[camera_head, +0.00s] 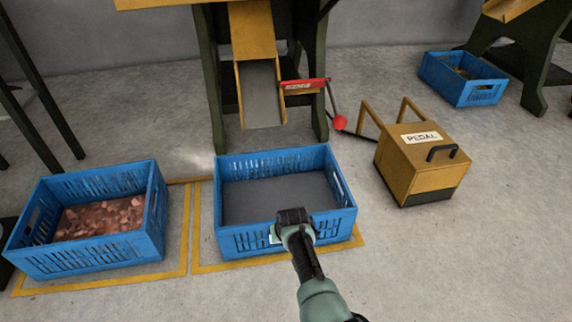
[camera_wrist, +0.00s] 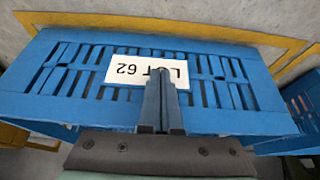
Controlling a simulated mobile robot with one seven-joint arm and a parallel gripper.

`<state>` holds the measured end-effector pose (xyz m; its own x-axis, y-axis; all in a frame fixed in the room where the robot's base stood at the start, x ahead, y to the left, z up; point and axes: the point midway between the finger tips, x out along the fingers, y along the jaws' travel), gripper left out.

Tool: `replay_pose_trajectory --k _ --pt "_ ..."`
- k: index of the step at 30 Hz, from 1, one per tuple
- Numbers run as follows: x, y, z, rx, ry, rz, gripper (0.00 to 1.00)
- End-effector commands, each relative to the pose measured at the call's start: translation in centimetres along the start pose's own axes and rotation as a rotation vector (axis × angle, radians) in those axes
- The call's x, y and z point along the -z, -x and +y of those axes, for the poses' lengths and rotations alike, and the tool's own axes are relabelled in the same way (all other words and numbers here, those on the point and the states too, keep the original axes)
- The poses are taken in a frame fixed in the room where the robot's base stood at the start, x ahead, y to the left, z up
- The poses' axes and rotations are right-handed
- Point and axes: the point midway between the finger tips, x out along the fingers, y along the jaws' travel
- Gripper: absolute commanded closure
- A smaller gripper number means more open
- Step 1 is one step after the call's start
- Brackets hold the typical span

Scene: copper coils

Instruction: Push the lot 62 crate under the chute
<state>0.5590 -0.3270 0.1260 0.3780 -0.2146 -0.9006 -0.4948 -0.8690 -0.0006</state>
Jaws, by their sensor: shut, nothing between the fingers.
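The lot 62 crate (camera_head: 236,243) is blue, slatted and upright on the floor, with a dark grey, apparently empty bottom. Its label reads "LOT 62" in the wrist view (camera_wrist: 128,72), upside down; in the head view my gripper partly covers it. The chute (camera_head: 256,80) is yellow with a grey bed and comes down beyond the crate's far wall, its lower end apparently short of the crate's rim. My gripper (camera_head: 294,217) is shut and empty at the crate's near wall, its fingers (camera_wrist: 162,105) in front of the label. I cannot tell whether they touch.
A blue crate of copper-coloured pieces (camera_head: 158,215) stands left. Yellow floor lines (camera_head: 187,240) surround both crate places. A red-handled lever (camera_head: 339,122) is by the chute. A yellow pedal box (camera_head: 405,175) stands right; another blue crate (camera_head: 450,88) is behind it. The front right floor is clear.

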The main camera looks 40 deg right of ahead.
Motion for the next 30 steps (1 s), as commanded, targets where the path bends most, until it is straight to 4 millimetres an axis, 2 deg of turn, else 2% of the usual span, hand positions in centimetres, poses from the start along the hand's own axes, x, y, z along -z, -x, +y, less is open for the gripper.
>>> replay_pose_trajectory --k 14,30 --pt "-0.1 0.1 -0.1 0.000 0.001 0.001 1.00" --pt "-3.0 1.8 -0.1 0.001 0.000 -0.002 1.00"
